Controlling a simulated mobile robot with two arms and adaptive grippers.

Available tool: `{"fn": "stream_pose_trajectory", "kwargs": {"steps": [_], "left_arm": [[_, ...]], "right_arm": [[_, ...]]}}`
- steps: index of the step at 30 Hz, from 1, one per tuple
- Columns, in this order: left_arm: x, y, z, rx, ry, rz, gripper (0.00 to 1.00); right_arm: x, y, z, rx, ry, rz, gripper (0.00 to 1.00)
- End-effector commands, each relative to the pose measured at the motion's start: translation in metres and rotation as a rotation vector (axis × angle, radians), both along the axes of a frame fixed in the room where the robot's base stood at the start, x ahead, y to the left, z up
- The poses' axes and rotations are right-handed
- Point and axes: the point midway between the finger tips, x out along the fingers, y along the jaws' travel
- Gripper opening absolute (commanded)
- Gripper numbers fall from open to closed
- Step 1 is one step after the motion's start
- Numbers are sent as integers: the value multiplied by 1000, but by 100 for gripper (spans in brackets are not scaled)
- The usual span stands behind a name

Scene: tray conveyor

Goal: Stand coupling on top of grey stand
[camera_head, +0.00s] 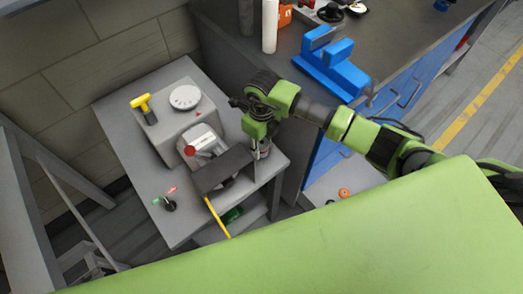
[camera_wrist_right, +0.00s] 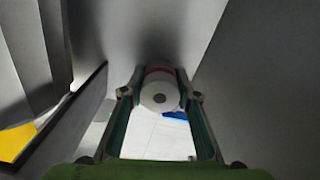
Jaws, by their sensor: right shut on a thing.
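My right gripper (camera_head: 261,146) points down at the right edge of the grey table, beside a dark grey slab. It is shut on a white cylindrical coupling with a red band (camera_wrist_right: 160,94), which sits between the two fingers in the wrist view, its round end with a dark centre hole facing the camera. In the head view the coupling is mostly hidden by the gripper. A grey stepped block (camera_head: 172,135), seemingly the grey stand, is on the table to the left of the gripper. My left gripper is not in view.
The dark slab (camera_head: 222,168) lies close left of the gripper. The block carries a white dial (camera_head: 185,97) and a yellow-handled tool (camera_head: 144,106). A small red-and-green item (camera_head: 169,202) is at the table's front left. A blue fixture (camera_head: 330,62) stands on the dark workbench (camera_head: 400,25).

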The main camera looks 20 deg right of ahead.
Motion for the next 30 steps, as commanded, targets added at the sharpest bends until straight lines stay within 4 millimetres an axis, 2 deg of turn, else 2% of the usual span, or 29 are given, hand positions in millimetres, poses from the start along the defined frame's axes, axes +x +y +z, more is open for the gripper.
{"fn": "stream_pose_trajectory", "kwargs": {"steps": [1,2,13,14,15,16,26,30], "left_arm": [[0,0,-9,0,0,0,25],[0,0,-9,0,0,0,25],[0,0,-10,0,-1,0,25],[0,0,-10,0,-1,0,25],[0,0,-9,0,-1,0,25],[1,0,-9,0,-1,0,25],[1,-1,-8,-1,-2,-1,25],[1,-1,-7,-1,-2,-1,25]], "right_arm": [[0,1,-10,2,-1,0,3],[1,1,-11,2,-3,1,3],[1,0,-13,1,-3,1,3],[0,0,-13,0,-2,1,32],[1,0,-12,0,-2,1,42],[0,0,-12,0,-2,1,46],[0,0,-11,1,-2,1,46],[2,0,-2,2,-5,1,46]]}}
